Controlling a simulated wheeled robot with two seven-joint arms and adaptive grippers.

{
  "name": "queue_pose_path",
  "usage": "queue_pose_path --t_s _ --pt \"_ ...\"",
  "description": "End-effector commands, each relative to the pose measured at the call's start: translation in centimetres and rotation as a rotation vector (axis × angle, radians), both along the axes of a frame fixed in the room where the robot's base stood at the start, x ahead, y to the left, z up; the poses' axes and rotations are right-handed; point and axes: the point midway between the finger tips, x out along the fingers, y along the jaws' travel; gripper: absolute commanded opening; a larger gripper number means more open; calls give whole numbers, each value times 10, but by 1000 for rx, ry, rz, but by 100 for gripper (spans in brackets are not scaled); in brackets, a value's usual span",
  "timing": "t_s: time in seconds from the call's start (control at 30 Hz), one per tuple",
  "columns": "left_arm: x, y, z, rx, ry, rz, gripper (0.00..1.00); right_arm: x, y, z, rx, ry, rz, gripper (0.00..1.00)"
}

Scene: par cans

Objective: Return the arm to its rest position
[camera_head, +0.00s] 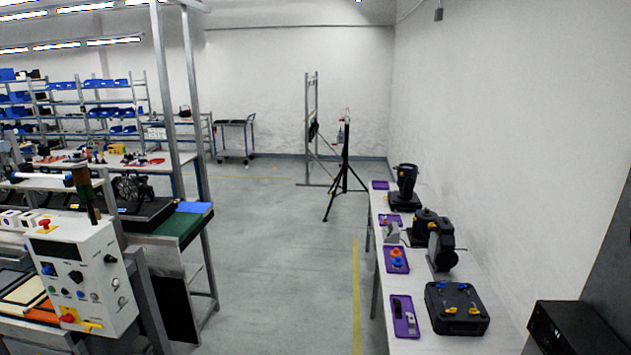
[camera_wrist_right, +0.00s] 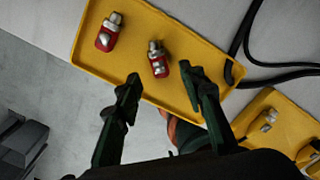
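My right gripper (camera_wrist_right: 161,80) shows in the right wrist view with its two dark green fingers spread apart and nothing between the tips. The fingertips are over the near edge of a yellow tray (camera_wrist_right: 213,52). Two red and silver connectors lie in this tray, one at the left (camera_wrist_right: 108,33) and one near the middle (camera_wrist_right: 158,62), just beyond the fingertips. Neither is held. Whether the fingers touch the tray cannot be told. Neither gripper shows in the head view, and my left gripper is in no view.
Black cables (camera_wrist_right: 250,55) lie right of the tray, beside a second yellow tray (camera_wrist_right: 262,104). In the head view, a bench at the right holds black lamp-like devices (camera_head: 441,246), purple trays (camera_head: 392,268) and a black case (camera_head: 457,318). A control box (camera_head: 80,279) stands left.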

Motion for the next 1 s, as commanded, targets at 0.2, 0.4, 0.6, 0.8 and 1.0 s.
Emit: queue_pose_path --t_s 0.2,0.4,0.6,0.8,1.0 --pt "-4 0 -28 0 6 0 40 -1 0 -36 1 3 -1 37" --pt "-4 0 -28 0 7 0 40 1 0 -2 -2 -3 1 37" --pt "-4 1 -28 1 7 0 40 0 1 37 -1 -3 1 37" --pt "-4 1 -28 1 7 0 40 0 2 75 -1 -3 2 37" --pt "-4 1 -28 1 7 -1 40 -3 2 54 1 6 -3 37"
